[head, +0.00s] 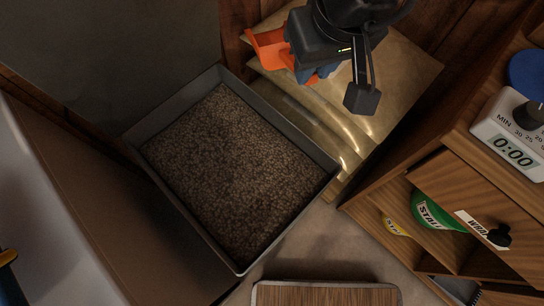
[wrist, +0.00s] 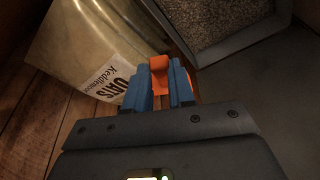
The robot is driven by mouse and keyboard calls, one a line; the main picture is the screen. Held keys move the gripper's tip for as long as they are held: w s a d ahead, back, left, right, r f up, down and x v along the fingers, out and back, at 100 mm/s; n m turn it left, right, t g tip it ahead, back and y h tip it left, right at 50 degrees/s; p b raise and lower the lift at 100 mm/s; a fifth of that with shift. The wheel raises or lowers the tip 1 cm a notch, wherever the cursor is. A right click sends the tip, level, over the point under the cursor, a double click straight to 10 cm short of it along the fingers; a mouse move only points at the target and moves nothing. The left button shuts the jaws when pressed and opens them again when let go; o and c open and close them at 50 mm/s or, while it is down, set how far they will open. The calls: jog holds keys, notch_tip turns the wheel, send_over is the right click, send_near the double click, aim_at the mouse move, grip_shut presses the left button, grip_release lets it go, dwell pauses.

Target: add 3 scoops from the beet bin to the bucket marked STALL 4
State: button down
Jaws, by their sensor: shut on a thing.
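My gripper (head: 308,70) is at the top of the head view, its blue fingers shut on an orange scoop (head: 270,50). The scoop also shows between the fingers in the wrist view (wrist: 159,66); whether it holds feed I cannot tell. A grey open bin (head: 283,122) of brown grainy feed (head: 230,165) stands left of and below the gripper; no label on it is visible. The gripper is beyond its rim, over the sacks. A green thing marked STALL (head: 437,212) sits in the wooden cabinet at right; its number is hidden. A yellow thing (head: 395,227) marked "ST" is beside it.
Golden sacks (head: 400,75) lie behind the bin; one reads OATS in the wrist view (wrist: 108,82). A timer (head: 512,140) reading 0:00 stands on the cabinet (head: 470,145). A brown panel (head: 110,210) flanks the bin at left. A wooden board (head: 325,294) is at the bottom.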

jog(key=s+a+f+n+g+b, duration=0.1)
jog(key=s+a+f+n+b, duration=0.15)
jog(key=s, duration=0.35)
jog(key=s+a+f+n+g+b, duration=0.1)
jog(key=s+a+n+b, duration=0.25)
jog(key=s, duration=0.25)
jog(key=shift+w+a+f+b, duration=1.55)
jog(key=shift+f+b, duration=0.95)
jog(key=shift+f, duration=2.7)
jog(key=shift+w+a+f+b, duration=1.5)
jog(key=shift+f+b, duration=0.95)
jog(key=shift+f, duration=2.7)
jog(key=s+d+r+t+y+b, duration=0.1)
jog(key=s+d+r, duration=0.1)
jog(key=r, duration=0.5)
jog(key=s+d+r+t+y+b, duration=0.1)
jog(key=s+d+r+y+b, duration=0.1)
jog(key=r, duration=0.5)
jog(key=shift+r+m+t, duration=0.25)
jog(key=shift+m+t, duration=0.05)
jog(key=shift+t, duration=0.1)
jog(key=shift+s+d, duration=0.1)
